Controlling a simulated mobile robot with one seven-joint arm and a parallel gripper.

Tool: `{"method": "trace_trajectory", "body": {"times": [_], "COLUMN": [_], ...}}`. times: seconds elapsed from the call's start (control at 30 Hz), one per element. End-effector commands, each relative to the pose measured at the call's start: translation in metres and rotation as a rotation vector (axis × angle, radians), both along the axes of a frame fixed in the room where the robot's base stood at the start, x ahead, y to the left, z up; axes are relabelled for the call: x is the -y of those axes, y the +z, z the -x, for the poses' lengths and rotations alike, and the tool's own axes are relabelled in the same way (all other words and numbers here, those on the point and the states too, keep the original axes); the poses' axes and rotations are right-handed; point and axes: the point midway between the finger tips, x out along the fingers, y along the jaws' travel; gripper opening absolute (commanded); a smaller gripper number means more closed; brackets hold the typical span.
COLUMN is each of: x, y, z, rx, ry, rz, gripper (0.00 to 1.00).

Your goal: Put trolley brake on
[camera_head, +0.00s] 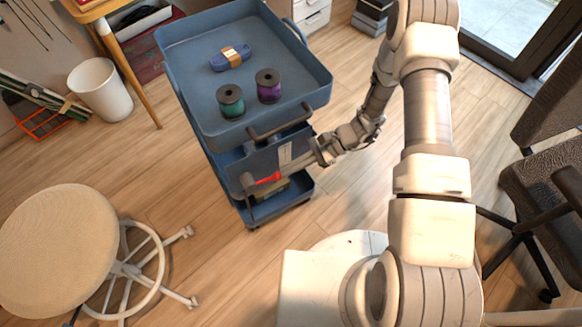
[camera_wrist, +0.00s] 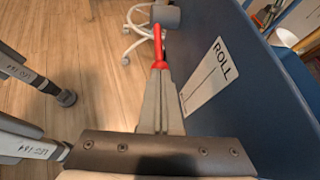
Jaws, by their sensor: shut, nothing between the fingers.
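The blue trolley (camera_head: 240,150) stands on the wooden floor left of my arm. A red brake lever (camera_head: 268,180) sticks out from a grey round hub (camera_head: 247,181) on its near side. The lever (camera_wrist: 158,48) and hub (camera_wrist: 166,15) also show in the wrist view, straight ahead of my fingers. A white label (camera_wrist: 205,78) reading "ROLL", with a line, is on the blue panel beside it. My gripper (camera_wrist: 160,75) is shut and empty, its tips right at the lever's red end. I cannot tell whether they touch. In the head view my gripper (camera_head: 290,172) is small beside the panel.
The trolley's top tray (camera_head: 185,60) holds a green spool (camera_head: 231,101), a purple spool (camera_head: 268,86) and a blue cord bundle (camera_head: 231,57). A round stool (camera_head: 55,250) stands at the lower left, a dark chair (camera_head: 550,180) at the right. A white bin (camera_head: 100,90) stands at the back left.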

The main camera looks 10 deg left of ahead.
Motion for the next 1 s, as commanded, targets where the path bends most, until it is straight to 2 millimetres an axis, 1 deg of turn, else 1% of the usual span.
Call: {"method": "trace_trajectory", "body": {"times": [0.03,0.1,0.27,0.5,0.87,1.0], "x": [0.000,0.000,-0.002,-0.003,-0.003,0.001], "y": [-0.012,-0.018,-0.027,-0.027,-0.026,-0.023], "z": [0.000,0.000,0.001,0.002,0.003,0.002], "rx": [-0.017,-0.045,-0.097,-0.130,-0.131,-0.129], "ry": [-0.003,-0.003,-0.001,0.001,0.002,0.002], "rz": [-0.026,-0.062,-0.135,-0.179,-0.178,-0.179], "gripper": [0.00,0.00,0.00,0.00,0.00,0.00]}}
